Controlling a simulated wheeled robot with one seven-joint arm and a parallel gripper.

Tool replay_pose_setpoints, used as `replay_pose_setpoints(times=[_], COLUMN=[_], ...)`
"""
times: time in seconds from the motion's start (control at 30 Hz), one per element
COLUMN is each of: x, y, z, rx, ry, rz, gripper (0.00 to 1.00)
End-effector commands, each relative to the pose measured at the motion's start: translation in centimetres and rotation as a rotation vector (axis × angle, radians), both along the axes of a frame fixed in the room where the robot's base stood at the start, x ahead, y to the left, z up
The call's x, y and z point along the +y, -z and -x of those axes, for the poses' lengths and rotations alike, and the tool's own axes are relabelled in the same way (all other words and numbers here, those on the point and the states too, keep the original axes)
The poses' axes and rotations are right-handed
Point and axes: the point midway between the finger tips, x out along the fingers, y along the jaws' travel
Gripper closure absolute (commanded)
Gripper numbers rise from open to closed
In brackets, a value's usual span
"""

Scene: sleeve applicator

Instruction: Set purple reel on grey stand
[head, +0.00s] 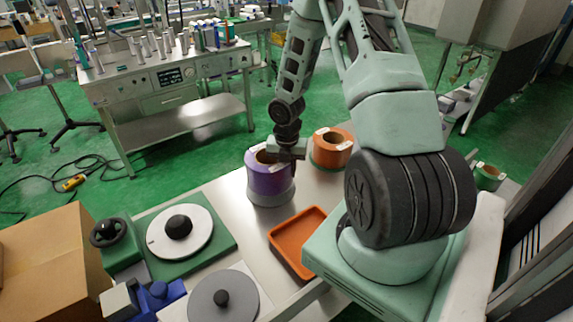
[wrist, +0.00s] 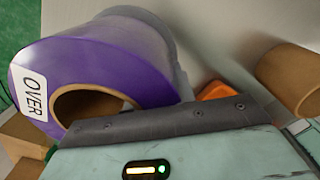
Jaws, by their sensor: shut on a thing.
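The purple reel (head: 266,178) is upright at the back left of the metal table, its open core facing up. The grey stand (head: 272,198) shows as a pale band directly under it. I see no gap between them, but cannot tell whether the reel's weight rests there. My gripper (head: 287,154) is at the reel's upper right rim, shut on its wall. In the wrist view the purple reel (wrist: 125,70) shows a white "OVER" label and brown core. The dark finger edge crosses its near rim and hides the grip.
An orange reel (head: 333,146) on a green base stands to the right, and an orange tray (head: 298,240) lies in front. A white disc on a green plate (head: 180,232), a grey disc (head: 223,298) and a cardboard box (head: 50,265) are at left.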

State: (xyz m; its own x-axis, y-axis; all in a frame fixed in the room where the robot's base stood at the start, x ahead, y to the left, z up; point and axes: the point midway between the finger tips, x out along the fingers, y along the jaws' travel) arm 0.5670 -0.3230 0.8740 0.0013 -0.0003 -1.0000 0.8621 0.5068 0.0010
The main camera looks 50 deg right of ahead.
Motion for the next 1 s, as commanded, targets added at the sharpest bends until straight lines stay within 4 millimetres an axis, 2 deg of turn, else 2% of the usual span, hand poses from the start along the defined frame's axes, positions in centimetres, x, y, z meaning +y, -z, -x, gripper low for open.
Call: replay_pose_setpoints(times=[0.23,0.67,0.7,1.0], x=[0.1,0.0,0.0,0.0], y=[2.8,3.3,3.4,3.3], z=[-0.1,-0.1,0.0,0.0], rx=[-0.001,-0.003,0.001,0.001], ry=[-0.002,-0.001,-0.001,-0.001], rz=[-0.001,0.001,0.001,0.001], gripper=[1.00,1.00,0.66,0.66])
